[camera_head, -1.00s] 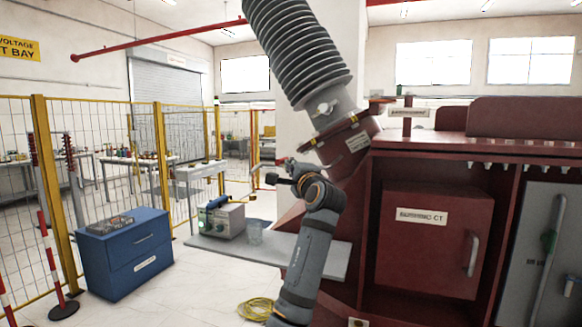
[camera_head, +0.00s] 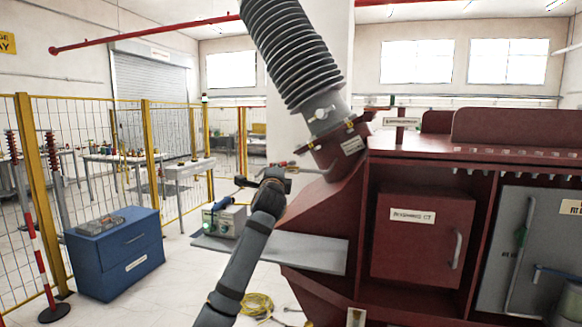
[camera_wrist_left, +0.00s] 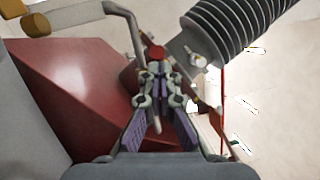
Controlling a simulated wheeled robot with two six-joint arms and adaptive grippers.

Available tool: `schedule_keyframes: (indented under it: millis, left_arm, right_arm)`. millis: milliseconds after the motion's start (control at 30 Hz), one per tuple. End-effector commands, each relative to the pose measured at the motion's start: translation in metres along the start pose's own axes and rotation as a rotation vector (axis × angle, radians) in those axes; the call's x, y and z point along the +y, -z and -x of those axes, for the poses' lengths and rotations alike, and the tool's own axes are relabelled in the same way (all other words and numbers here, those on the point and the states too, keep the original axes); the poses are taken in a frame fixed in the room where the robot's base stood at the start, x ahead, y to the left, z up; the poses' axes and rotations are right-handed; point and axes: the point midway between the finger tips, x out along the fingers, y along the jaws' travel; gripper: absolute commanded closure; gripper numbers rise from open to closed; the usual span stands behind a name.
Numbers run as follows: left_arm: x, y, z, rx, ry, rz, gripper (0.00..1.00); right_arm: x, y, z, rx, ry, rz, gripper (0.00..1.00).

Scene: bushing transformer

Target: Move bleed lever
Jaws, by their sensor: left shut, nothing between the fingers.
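A bent grey lever with a brownish grip (camera_head: 279,163), which I take for the bleed lever, sticks out left from the foot of the ribbed bushing on the red transformer. My left gripper (camera_head: 274,180) is just below the grip in the head view. In the wrist view the left gripper (camera_wrist_left: 156,82) is shut and empty. Whether the fingers touch the rod cannot be told.
The ribbed bushing (camera_head: 292,55) rises above the lever, and the sloping red transformer wall (camera_head: 325,220) lies beside it. A grey shelf (camera_head: 310,254) juts out below, with a tester box (camera_head: 228,222) on it. A blue cabinet (camera_head: 115,253) and yellow fence are at left.

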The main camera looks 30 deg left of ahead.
Motion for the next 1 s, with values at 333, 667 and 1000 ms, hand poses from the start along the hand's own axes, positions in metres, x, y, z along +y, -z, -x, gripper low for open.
schedule_keyframes:
  millis: [333, 667, 1000]
  left_arm:
    - [0.004, -0.023, -0.017, -0.002, -0.003, -0.002, 1.0]
    - [0.009, -0.035, -0.032, -0.001, -0.004, -0.001, 1.0]
    - [0.012, -0.04, -0.041, -0.002, -0.003, 0.0, 1.0]
  right_arm:
    - [0.005, 0.019, 0.023, 0.025, -0.004, 0.0, 0.28]
    - [0.007, 0.01, 0.039, 0.011, -0.005, 0.001, 0.28]
    - [0.007, 0.011, 0.045, 0.01, -0.004, 0.001, 0.28]
